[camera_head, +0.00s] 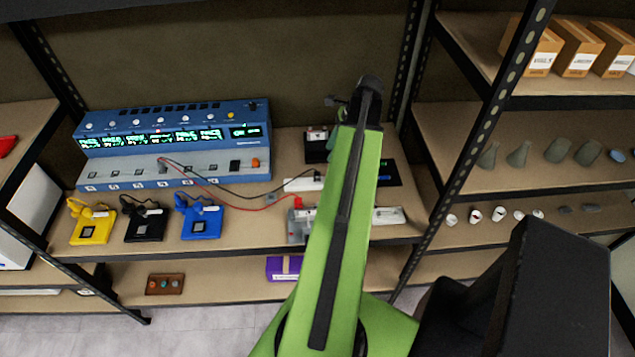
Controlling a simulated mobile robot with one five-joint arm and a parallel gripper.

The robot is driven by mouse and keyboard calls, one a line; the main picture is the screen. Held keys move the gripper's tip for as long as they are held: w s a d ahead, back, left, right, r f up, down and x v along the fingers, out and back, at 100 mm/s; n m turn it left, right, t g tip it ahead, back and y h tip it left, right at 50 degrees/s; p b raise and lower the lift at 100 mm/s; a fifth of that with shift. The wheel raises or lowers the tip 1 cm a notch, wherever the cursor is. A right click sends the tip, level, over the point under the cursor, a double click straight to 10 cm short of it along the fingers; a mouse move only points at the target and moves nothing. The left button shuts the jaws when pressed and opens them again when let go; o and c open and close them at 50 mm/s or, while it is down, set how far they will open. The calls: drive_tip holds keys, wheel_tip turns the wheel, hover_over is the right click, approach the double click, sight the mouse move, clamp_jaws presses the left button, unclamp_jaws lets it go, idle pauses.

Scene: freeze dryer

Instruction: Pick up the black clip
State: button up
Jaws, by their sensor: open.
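Three small clip-like pieces on square bases stand in a row at the front left of the middle shelf. The black clip (145,222) is the middle one. It has a flat black base with a pale square and a raised black part on top. The yellow clip (91,222) is on its left and the blue clip (198,217) on its right, each a small gap away. My green arm rises through the centre of the picture, well to the right of the black clip. I cannot make out my gripper's jaws. Nothing of my arm touches the black clip.
A blue instrument (172,143) with lit displays stands behind the clips. Red and black leads run from it rightward. A grey device (388,216) lies partly behind my arm. Metal posts (464,170) frame the shelf. A brown box (165,284) sits on the lower shelf.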

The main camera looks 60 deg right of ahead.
sight(317, 173)
drive_tip(key=b+x, duration=0.4)
drive_tip(key=x, duration=0.2)
drive_tip(key=shift+f+b, duration=0.35)
drive_tip(key=shift+f, duration=0.1)
drive_tip(key=shift+w+a+f, duration=0.2)
drive_tip(key=b+x, duration=0.5)
drive_tip(key=shift+a, duration=0.25)
drive_tip(key=shift+r, duration=0.15)
clamp_jaws()
